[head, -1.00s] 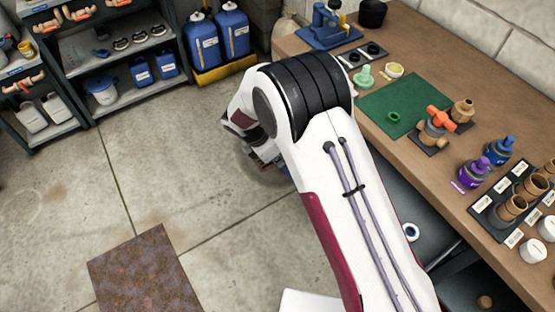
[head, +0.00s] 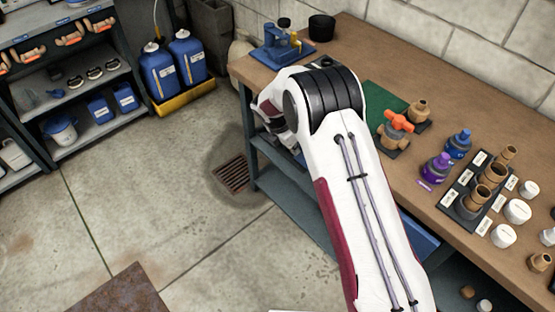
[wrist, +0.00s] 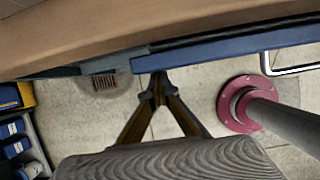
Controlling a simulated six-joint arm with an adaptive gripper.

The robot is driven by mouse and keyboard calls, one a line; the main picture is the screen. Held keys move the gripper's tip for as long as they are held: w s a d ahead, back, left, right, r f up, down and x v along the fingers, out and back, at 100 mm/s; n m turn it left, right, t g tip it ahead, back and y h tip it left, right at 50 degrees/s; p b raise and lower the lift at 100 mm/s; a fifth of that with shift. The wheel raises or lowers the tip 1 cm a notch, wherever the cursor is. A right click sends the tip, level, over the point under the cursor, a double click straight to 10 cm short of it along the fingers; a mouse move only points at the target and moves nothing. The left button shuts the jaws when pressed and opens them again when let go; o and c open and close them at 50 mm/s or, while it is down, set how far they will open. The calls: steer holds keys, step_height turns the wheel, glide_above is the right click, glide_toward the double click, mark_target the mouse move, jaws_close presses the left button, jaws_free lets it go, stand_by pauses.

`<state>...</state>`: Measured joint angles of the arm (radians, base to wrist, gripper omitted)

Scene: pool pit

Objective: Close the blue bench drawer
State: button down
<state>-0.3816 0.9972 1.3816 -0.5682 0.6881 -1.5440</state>
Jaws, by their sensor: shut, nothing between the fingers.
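The blue drawer front (wrist: 225,55) runs under the brown bench top in the wrist view, with a metal handle (wrist: 290,65) at its right. A thin dark strip lies between it and the bench edge; I cannot tell if it is fully flush. In the head view a piece of the blue drawer (head: 420,241) shows right of my arm, and the rest is hidden. My gripper (wrist: 158,78) is shut and empty, its tips just by the front's left part. I cannot tell whether they touch. My arm hides the gripper in the head view.
The workbench (head: 465,235) carries a blue vise (head: 283,45), an orange-handled valve (head: 396,128) and several fittings. Shelves (head: 75,85) and blue jugs (head: 175,68) stand at the left. The floor between is open, with a drain grate (head: 231,174).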

steer(key=shift+w+d, duration=1.55)
steer(key=shift+d, duration=0.15)
steer(key=shift+r, duration=0.1)
steer(key=shift+s+a, duration=0.45)
steer(key=shift+a, duration=0.15)
steer(key=s+a+r, duration=0.5)
steer(key=r, duration=0.4)
steer(key=shift+m, duration=0.3)
